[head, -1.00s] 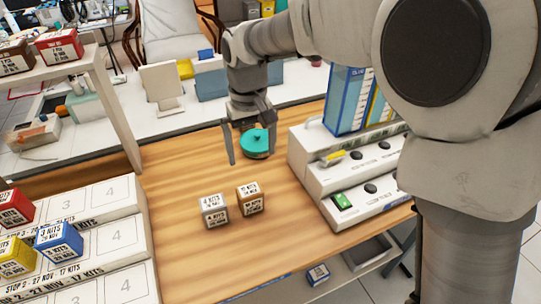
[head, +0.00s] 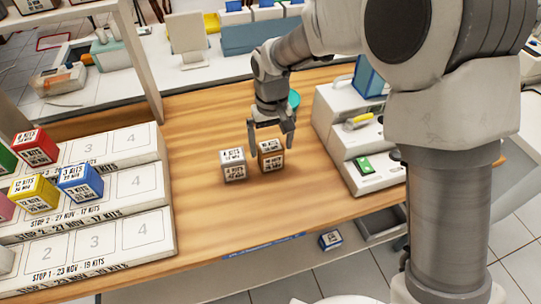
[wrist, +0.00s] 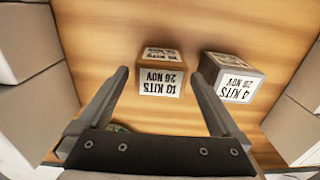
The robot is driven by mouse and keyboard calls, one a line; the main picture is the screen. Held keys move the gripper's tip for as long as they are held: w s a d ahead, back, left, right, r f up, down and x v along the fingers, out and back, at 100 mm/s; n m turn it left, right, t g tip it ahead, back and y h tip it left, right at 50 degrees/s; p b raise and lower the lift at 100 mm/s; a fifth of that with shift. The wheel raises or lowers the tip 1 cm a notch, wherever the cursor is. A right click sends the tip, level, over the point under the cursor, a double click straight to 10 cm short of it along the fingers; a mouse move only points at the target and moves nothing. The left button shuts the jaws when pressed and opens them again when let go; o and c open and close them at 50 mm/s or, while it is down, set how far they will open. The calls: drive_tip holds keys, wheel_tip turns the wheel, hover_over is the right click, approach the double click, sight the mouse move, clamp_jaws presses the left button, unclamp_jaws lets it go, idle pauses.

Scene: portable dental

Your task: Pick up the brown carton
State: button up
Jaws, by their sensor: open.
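The brown carton (head: 271,155) stands on the wooden table, with white labels on its top and front. In the wrist view the brown carton (wrist: 160,75) lies ahead of and between my open fingers, its label reading "KITS 26 NOV" upside down. My gripper (head: 271,148) is open just above and around the far part of the carton in the head view, with a finger overlapping its upper left. The open gripper (wrist: 160,95) holds nothing. I cannot tell whether a finger touches the carton.
A grey carton (head: 233,164) stands close to the left of the brown one. A white stepped rack (head: 120,190) with coloured cartons is at the left. A white machine (head: 345,130) stands at the right. The table's front (head: 230,215) is clear.

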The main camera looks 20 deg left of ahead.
wheel_tip(320, 180, down, 5)
drive_tip(key=shift+w+a+r+b, duration=0.15)
drive_tip(key=shift+b, duration=0.3)
drive_tip(key=c, duration=1.3)
